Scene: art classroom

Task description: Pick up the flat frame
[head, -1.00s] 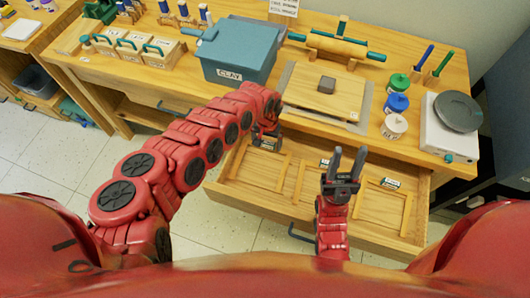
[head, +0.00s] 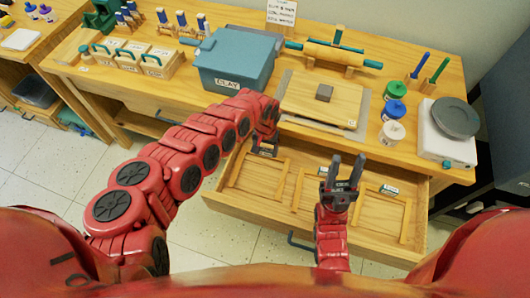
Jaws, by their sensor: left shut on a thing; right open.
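An open wooden drawer (head: 260,213) holds flat wooden frames side by side. The left flat frame (head: 283,181) lies flat, with its far edge partly hidden by my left gripper (head: 264,149). My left gripper reaches down from the left and appears shut on that far edge, near a small dark label. A middle frame (head: 299,187) and a right frame (head: 407,219) lie further right, partly hidden by my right arm. My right gripper (head: 346,166) is open and empty, fingers pointing up and away, above the drawer.
On the bench above stand a blue clay bin (head: 235,65), a wooden board (head: 322,100) with a grey block, a rolling pin (head: 335,55), several jars (head: 391,133) and a scale (head: 446,135). The drawer's handle (head: 298,241) juts toward me.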

